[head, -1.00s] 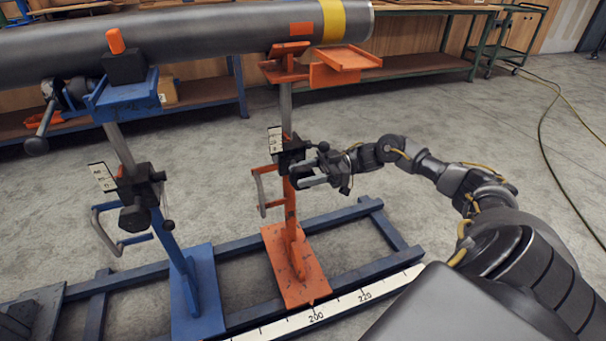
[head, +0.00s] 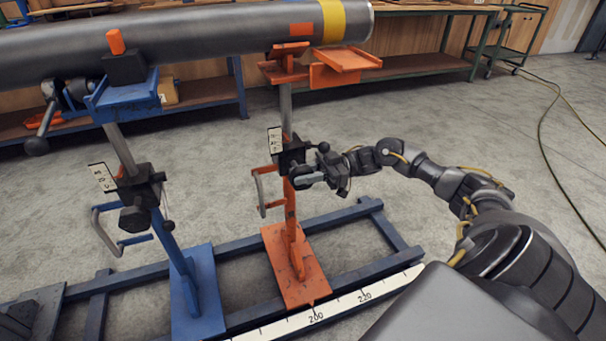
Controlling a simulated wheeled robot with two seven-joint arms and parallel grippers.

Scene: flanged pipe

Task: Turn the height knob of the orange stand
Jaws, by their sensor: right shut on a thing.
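The orange stand (head: 292,235) stands upright on the blue floor frame, with its orange cradle (head: 286,70) under the pipe. A black clamp block with a white scale plate (head: 275,141) sits partway up its post. My right gripper (head: 306,177) is at the right side of this block, shut on the dark height knob, which the fingers mostly hide. My left gripper is not in view.
A blue stand (head: 184,262) with its own black knob (head: 135,219) stands to the left. The grey pipe (head: 200,38) lies across both stands. A blue frame (head: 375,220) with a ruler strip (head: 340,305) is on the floor. Floor to the right is clear, apart from a hose (head: 550,125).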

